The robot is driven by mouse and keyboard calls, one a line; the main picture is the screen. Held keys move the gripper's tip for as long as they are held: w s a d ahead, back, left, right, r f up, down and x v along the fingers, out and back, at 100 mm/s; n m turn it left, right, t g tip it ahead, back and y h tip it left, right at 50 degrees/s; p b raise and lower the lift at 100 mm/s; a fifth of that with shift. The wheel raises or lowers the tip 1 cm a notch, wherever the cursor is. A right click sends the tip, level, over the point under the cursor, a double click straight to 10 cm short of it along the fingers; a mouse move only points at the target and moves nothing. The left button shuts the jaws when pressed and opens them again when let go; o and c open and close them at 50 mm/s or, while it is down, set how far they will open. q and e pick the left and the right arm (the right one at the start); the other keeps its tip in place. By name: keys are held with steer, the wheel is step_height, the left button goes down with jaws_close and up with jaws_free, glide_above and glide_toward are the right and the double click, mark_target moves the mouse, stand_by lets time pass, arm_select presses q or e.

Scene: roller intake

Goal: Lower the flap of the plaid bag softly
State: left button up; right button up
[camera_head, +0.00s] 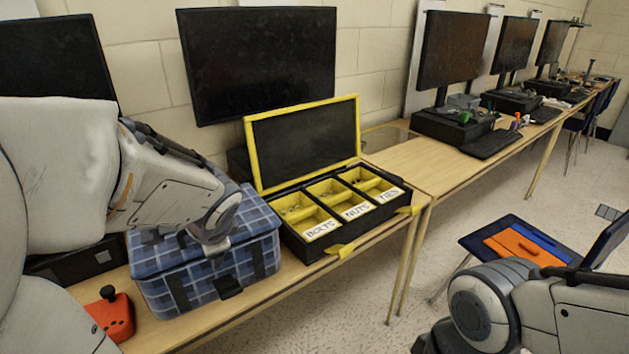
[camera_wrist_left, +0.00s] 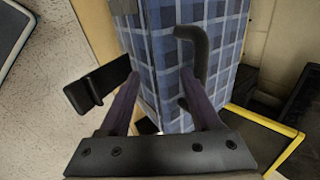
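The plaid bag (camera_head: 180,292) is a blue checked box-shaped bag on the table at the left. Its flap (camera_head: 258,216) lies over the top and looks down or nearly down; my arm covers part of it, so any small gap is hard to judge. A black clasp (camera_head: 229,287) is at the front. My left gripper (camera_wrist_left: 160,75) is over the flap's front part, its two fingers apart on either side of the bag's plaid edge. A black handle (camera_wrist_left: 200,45) and a black tab (camera_wrist_left: 95,88) show beside the fingers. My right gripper is out of view; only my right arm shows.
A black and yellow case (camera_head: 330,245) stands open just right of the bag, with labelled compartments. A red device with a black knob (camera_head: 112,316) is at the bag's front left. Monitors stand behind. A chair with an orange item (camera_head: 525,245) is at the right.

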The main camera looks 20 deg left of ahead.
arm_select(q)
steer(key=shift+s+d+f, duration=0.25)
steer(key=shift+s+f, duration=0.05)
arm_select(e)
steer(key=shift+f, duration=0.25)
arm_select(q)
steer(key=shift+r, duration=0.1)
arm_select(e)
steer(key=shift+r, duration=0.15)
arm_select(q)
steer(key=shift+p+v, duration=0.9)
steer(key=shift+v, duration=0.05)
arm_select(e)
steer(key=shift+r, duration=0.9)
